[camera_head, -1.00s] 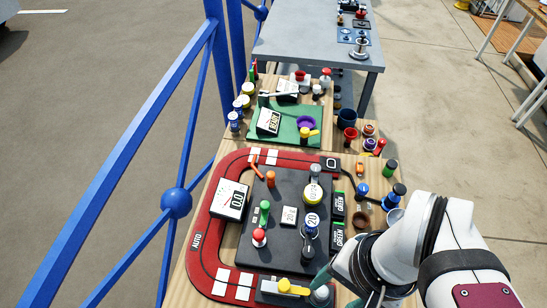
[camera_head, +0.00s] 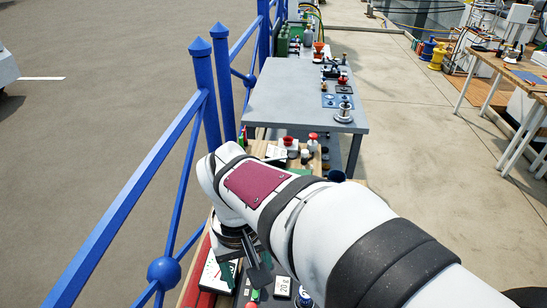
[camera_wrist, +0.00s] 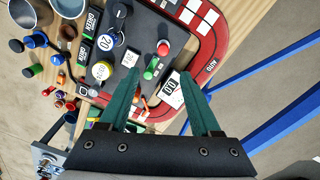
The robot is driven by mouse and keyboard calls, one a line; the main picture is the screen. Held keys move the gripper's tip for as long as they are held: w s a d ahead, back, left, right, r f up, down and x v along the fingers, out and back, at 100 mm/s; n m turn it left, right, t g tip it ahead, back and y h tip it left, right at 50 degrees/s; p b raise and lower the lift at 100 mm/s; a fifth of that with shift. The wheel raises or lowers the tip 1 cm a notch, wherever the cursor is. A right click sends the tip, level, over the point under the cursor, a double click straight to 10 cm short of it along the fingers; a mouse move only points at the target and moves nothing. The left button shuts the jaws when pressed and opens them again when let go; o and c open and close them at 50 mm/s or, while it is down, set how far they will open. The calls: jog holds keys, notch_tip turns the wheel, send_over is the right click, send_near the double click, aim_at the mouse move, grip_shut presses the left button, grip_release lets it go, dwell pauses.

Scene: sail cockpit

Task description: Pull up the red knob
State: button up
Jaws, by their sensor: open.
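A red knob (camera_wrist: 163,47) with a pale base stands on the dark panel (camera_wrist: 175,22) in the wrist view, beside a green handle (camera_wrist: 152,66). My gripper (camera_wrist: 157,73) is open, its two green fingers spread with nothing held between them. From the wrist camera the red knob appears just beyond the fingertips, between their lines; the height gap cannot be told. In the head view my arm covers most of the panel. Another red-topped knob (camera_head: 313,137) stands farther back on the wooden board.
A 0.0 display (camera_wrist: 171,90) and a small 20 g card (camera_wrist: 131,58) are close by. A red track (camera_wrist: 212,38) curves round the panel. Blue railing (camera_head: 130,185) runs along the left side.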

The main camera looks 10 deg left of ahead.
aim_at(250, 307)
jog(key=shift+n, duration=0.3)
jog(key=f, duration=1.6)
jog(key=shift+w+a, duration=0.3)
jog(key=shift+a, duration=0.05)
jog(key=shift+c, duration=0.2)
grip_shut()
